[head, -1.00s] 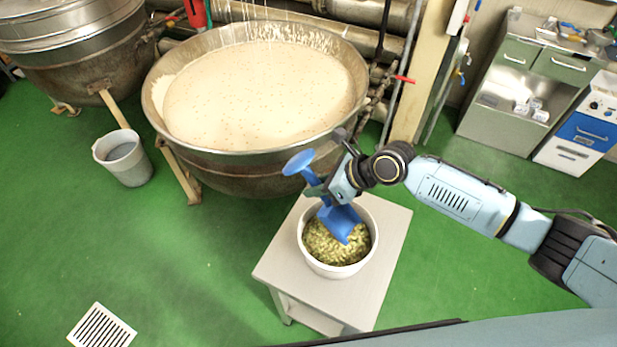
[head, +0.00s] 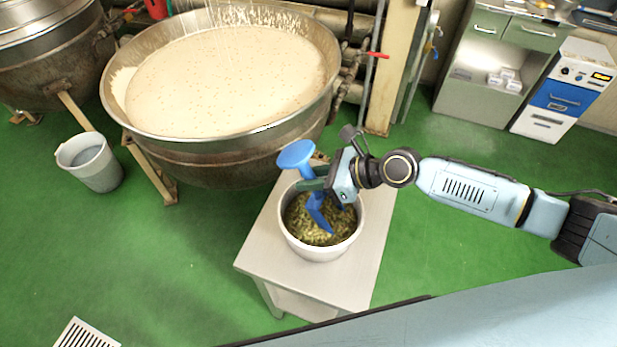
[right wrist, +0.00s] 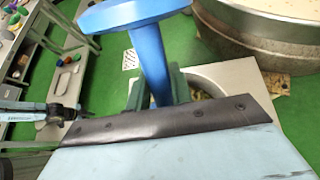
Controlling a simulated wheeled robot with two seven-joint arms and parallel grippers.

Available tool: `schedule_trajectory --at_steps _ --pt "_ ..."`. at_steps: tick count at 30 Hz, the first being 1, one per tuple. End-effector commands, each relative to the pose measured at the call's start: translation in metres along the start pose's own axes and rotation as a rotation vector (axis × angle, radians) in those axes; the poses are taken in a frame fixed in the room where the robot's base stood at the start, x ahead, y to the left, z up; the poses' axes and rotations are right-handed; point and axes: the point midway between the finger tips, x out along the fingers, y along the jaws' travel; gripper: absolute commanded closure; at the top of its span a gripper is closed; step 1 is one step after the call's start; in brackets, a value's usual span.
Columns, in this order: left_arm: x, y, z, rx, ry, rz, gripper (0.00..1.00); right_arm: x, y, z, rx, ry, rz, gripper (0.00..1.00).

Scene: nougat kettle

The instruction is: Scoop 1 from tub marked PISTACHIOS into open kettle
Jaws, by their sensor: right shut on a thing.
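A white tub (head: 322,252) of green-yellow pistachios (head: 303,223) stands on a small pale table; any marking on it is not readable. My right gripper (head: 318,184) is above the tub, shut on the handle of a blue scoop (head: 296,154). The scoop is tilted, its lower end down at the pistachios; how deep it sits I cannot tell. In the right wrist view the blue handle (right wrist: 152,60) rises between the fingers. The open kettle (head: 225,160), full of pale nougat mass (head: 220,75), stands behind and left of the tub.
The small table (head: 350,275) has bare top around the tub. A grey bucket (head: 92,168) stands at left beside a second, lidded kettle (head: 45,60). A cabinet (head: 490,70) and a blue-white unit (head: 565,95) stand at back right. Green floor is clear at front left.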

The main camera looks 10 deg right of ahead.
Motion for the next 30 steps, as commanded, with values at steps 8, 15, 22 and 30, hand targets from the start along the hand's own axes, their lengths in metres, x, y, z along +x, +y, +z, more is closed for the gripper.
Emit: schedule_trajectory --at_steps 8,15,22,30 --pt "0.029 0.000 0.002 -0.001 0.001 0.000 0.76 0.006 -0.001 -0.021 -0.001 -0.001 -0.001 1.00" --pt "-0.001 -0.001 -0.002 -0.001 0.003 -0.001 0.76 0.016 -0.003 -0.015 0.020 0.116 0.003 1.00" --pt "-0.013 -0.001 -0.003 -0.001 0.004 -0.001 0.76 0.034 -0.006 -0.024 0.058 0.283 0.004 1.00" --pt "-0.038 -0.001 -0.006 -0.001 0.004 -0.001 0.76 0.048 -0.009 -0.027 0.081 0.399 0.004 1.00"
